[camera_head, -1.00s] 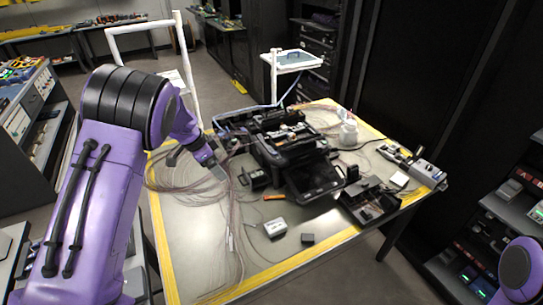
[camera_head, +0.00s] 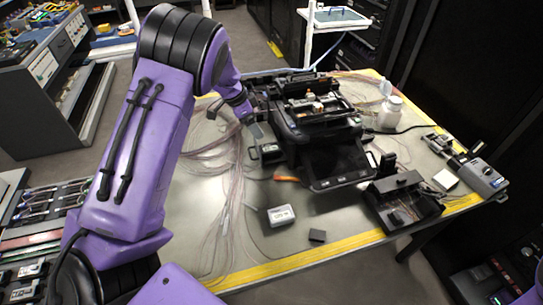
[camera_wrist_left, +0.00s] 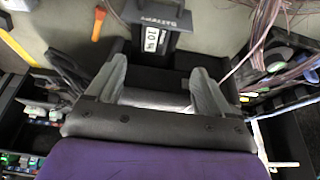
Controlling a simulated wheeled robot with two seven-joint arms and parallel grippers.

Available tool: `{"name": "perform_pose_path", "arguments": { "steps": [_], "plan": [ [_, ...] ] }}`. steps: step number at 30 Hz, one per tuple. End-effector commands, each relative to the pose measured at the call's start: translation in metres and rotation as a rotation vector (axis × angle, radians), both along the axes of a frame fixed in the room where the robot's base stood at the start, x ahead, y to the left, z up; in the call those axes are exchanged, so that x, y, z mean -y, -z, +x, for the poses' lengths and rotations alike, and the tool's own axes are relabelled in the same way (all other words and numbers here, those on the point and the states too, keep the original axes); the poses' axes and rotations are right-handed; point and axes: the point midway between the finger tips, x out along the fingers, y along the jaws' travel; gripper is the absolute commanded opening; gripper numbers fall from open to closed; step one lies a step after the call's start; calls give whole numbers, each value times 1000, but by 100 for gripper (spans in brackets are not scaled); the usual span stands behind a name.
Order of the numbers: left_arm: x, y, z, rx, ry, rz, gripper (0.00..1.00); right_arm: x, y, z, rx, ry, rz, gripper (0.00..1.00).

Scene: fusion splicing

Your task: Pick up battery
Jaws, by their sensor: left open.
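The battery (camera_wrist_left: 157,14) is a black block with "BATTERY" lettering. It stands just beyond my open fingers at the top of the left wrist view, above a white label. In the head view a small black block (camera_head: 267,153) beside the splicer looks like the same thing. My left gripper (camera_wrist_left: 160,88) is open with nothing between its two grey fingers. In the head view the left gripper (camera_head: 254,128) hangs just above and behind the block. No contact is clear. My right gripper is out of view.
The black fusion splicer (camera_head: 318,125) stands close to the right of the gripper. Thin fibres (camera_head: 222,190) lie loose on the left. An orange tool (camera_head: 287,179), a white box (camera_head: 281,215) and a small dark block (camera_head: 317,236) lie in front. The front of the table is mostly clear.

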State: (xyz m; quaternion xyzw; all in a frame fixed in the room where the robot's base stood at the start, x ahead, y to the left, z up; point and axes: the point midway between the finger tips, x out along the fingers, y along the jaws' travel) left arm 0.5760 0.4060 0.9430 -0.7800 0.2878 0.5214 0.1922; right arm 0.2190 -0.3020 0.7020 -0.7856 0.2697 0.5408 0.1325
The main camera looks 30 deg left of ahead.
Motion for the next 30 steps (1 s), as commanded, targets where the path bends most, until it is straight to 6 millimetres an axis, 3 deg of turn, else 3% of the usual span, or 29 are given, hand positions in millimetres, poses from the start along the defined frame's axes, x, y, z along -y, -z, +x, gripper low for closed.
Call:
{"name": "perform_pose_path", "arguments": {
  "steps": [2,21,29,30],
  "plan": [
    [1,11,1,-1,0,1,81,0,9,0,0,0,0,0],
    [31,98,23,-2,1,2,81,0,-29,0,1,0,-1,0],
    [33,105,25,1,0,-1,81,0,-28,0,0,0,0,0],
    [33,105,25,1,0,-1,71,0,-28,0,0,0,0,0]
  ]
}}
